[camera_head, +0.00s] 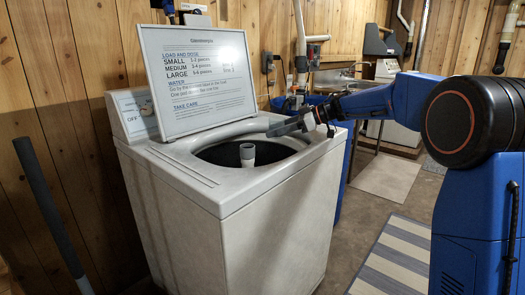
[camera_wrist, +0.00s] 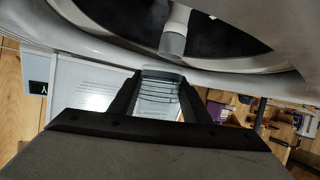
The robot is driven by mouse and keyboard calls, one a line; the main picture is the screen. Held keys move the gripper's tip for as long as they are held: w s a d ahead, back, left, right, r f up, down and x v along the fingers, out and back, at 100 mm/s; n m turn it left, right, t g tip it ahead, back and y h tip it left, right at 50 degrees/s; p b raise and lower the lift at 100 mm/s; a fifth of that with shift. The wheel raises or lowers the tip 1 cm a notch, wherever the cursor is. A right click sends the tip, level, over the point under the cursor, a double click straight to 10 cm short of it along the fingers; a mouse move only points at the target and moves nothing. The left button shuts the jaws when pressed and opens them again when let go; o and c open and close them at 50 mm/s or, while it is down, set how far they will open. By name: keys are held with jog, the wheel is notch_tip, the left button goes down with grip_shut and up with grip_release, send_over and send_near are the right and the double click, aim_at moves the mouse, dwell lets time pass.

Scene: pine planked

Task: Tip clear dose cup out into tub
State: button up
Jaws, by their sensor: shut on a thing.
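The tub (camera_head: 222,152) is the dark round opening in the top of a white washer, with a pale agitator post (camera_head: 247,153) in its middle. My gripper (camera_head: 287,126) is over the right side of the tub's rim. In the wrist view my gripper (camera_wrist: 157,98) is shut on the clear dose cup (camera_wrist: 158,100), a see-through cup with dark lines across it, held between the two black fingers. The tub (camera_wrist: 235,35) fills the top of that view, with the post (camera_wrist: 174,38) beyond the cup. The cup's contents cannot be made out, and in the head view the cup is not clear.
The washer's raised lid (camera_head: 195,80), with printed text, stands behind the tub. A control panel (camera_head: 135,112) is at its left. A dark pole (camera_head: 52,212) leans at the left. A striped rug (camera_head: 398,262) lies on the floor at the right.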

aim_at(271, 129)
jog(key=shift+s+a+f+n+t+h, duration=0.2)
jog(key=shift+s+f+n+t, duration=0.15)
jog(key=shift+s+n, duration=0.15)
jog(key=shift+s+a+f+n+t+h, duration=0.15)
jog(key=shift+s+f+n+t, duration=0.1)
jog(key=shift+s+n+t, duration=0.2)
jog(key=shift+s+a+r+n+t+h, duration=0.2)
jog(key=shift+s+r+n+t, duration=0.2)
jog(key=shift+r+n+t, duration=0.4)
jog(key=shift+s+a+r+n+t+h, duration=0.15)
jog(key=shift+s+r+n+t+h, duration=0.15)
jog(key=shift+n+t, duration=0.55)
jog(key=shift+s+a+r+n+t+h, duration=0.2)
jog(key=shift+s+r+n+t, duration=0.35)
jog(key=shift+n, duration=0.55)
jog(key=shift+f+n+t+p, duration=0.3)
jog(key=shift+f+n+t, duration=0.1)
jog(key=shift+n, duration=0.3)
jog(key=shift+s+a+r+n+t, duration=0.35)
jog(key=shift+s+n, duration=0.15)
jog(key=shift+s, duration=0.1)
jog(key=shift+s+r+n+t+p, duration=0.2)
jog(key=shift+r+n+t+p, duration=0.2)
jog(key=shift+n+p, duration=0.3)
